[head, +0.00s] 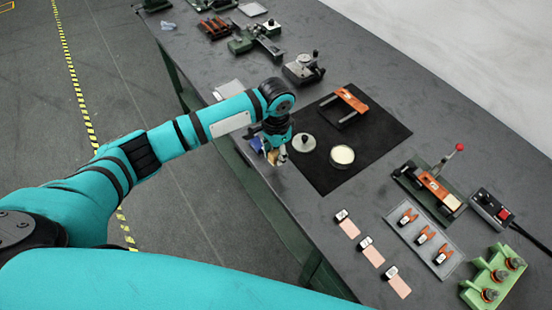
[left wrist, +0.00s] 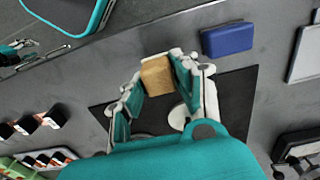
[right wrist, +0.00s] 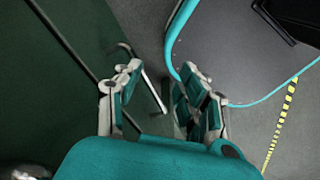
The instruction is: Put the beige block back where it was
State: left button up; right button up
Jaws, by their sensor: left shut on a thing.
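The beige block (left wrist: 156,76) is between the fingers of my left gripper (left wrist: 158,84), which is shut on it. In the head view the block (head: 273,156) shows partly behind the fingers of the left gripper (head: 273,150), near the table's left edge and beside the black mat (head: 385,135). A blue block (left wrist: 227,39) lies close by on the table; in the head view it is mostly hidden behind the gripper. My right gripper (right wrist: 155,95) is open and empty, away from the table top, over the floor and the dark green table side.
The mat carries a round knobbed lid (head: 303,143), a dish of pale powder (head: 342,155) and an orange-topped stand (head: 349,98). Copper strips (head: 372,255), a tray of orange clips (head: 424,238) and a green rack (head: 492,277) stand lower right. Grey table is bare between mat and strips.

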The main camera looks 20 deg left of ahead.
pick_arm(q)
notch_tip(320, 180, down, 3)
jog(key=shift+s+r+p, duration=0.1)
jog(key=shift+r+p, duration=0.05)
jog(key=shift+p, duration=0.2)
jog(key=shift+f, duration=0.35)
pick_arm(e)
jog(key=shift+s+a+r, duration=0.35)
jog(key=shift+s+r, duration=0.15)
jog(key=shift+s, duration=0.1)
pick_arm(q)
jog(key=shift+f, duration=0.15)
jog(key=o, duration=1)
pick_arm(e)
jog(key=shift+d, duration=0.3)
